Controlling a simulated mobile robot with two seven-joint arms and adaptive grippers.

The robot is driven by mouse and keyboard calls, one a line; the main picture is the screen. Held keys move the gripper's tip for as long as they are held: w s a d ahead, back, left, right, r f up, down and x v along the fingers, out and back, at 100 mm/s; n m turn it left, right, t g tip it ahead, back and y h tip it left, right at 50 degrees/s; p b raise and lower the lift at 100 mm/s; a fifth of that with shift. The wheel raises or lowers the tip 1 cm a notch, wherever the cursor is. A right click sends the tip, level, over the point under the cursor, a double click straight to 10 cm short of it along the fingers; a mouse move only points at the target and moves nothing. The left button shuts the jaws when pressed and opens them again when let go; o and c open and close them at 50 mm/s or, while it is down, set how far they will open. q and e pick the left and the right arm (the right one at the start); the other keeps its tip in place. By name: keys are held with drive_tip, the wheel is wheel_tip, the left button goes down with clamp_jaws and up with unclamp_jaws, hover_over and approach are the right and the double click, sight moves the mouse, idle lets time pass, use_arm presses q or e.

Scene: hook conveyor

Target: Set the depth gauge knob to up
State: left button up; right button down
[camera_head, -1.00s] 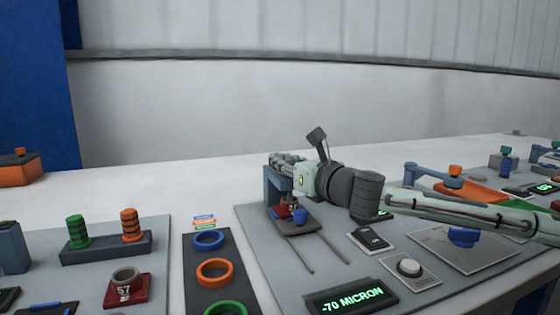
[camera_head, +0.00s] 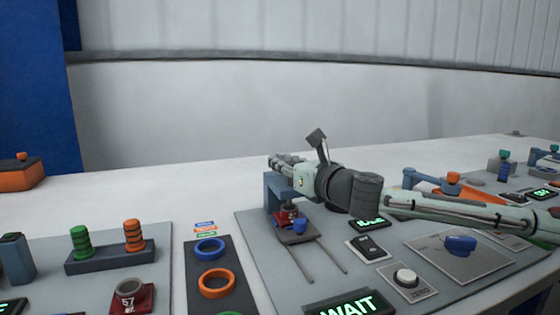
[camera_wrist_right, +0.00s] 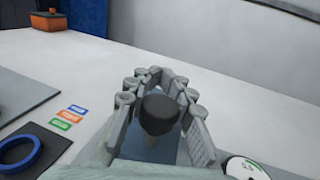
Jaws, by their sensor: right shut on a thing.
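The depth gauge is a blue-grey upright frame (camera_head: 272,189) in the head view, over a small red block (camera_head: 289,216) on a slide with two rails. My right gripper (camera_head: 284,163) reaches in from the right at the top of this frame. In the wrist view my right gripper (camera_wrist_right: 160,98) is shut on a dark round knob (camera_wrist_right: 159,112), with a finger on each side of it. The knob is hidden behind the fingers in the head view, and I cannot tell its setting. My left gripper is out of view.
The front display (camera_head: 349,304) reads WAIT. A white ZERO button (camera_head: 405,276) and a blue knob (camera_head: 461,244) sit to its right. A tray with coloured rings (camera_head: 210,248) and a peg rack (camera_head: 108,259) stand left.

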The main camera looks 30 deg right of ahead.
drive_tip(key=c, duration=1.4)
unclamp_jaws()
drive_tip(key=shift+r, duration=0.35)
drive_tip(key=shift+o, duration=0.6)
drive_tip(key=shift+f, duration=0.1)
drive_tip(key=shift+s, duration=0.1)
drive_tip(key=shift+s+d+f, duration=0.1)
drive_tip(key=shift+s+d, duration=0.05)
drive_tip(key=shift+s, duration=0.1)
drive_tip(key=s, duration=1.1)
drive_tip(key=shift+s, duration=0.15)
